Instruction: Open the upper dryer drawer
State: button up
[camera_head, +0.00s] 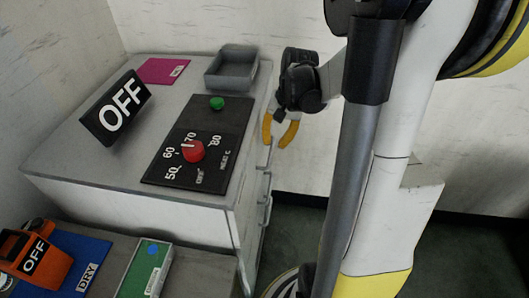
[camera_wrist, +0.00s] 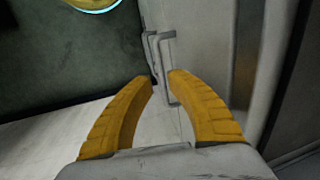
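The dryer (camera_head: 100,195) is a pale grey cabinet with its drawer front on the right side, seen edge-on in the head view. The upper drawer handle (camera_head: 268,152) is a thin grey bar near the top of that side. My gripper (camera_head: 279,138) has two yellow fingers and hangs beside the top right edge, close to this handle. In the wrist view my gripper (camera_wrist: 161,80) is open, with a clear gap between the fingertips. A grey bar handle (camera_wrist: 169,70) shows at the fingertips, nearer the right one. I cannot tell whether the fingers straddle it.
On the dryer top are a control panel (camera_head: 199,147) with a red knob (camera_head: 193,151), an OFF sign (camera_head: 115,107), a pink sheet (camera_head: 161,71) and a grey tray (camera_head: 232,67). Another handle (camera_head: 265,187) lies below. Dark floor (camera_head: 300,222) is open right of the dryer.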

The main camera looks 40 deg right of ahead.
aim_at(270, 155)
jog(key=f, duration=0.2)
jog(key=f+b, duration=0.1)
jog(key=w+f+b, duration=0.1)
jog(key=f, duration=0.1)
jog(key=shift+a+f, duration=0.35)
jog(key=shift+a, duration=0.05)
jog(key=shift+s, duration=0.1)
grip_shut()
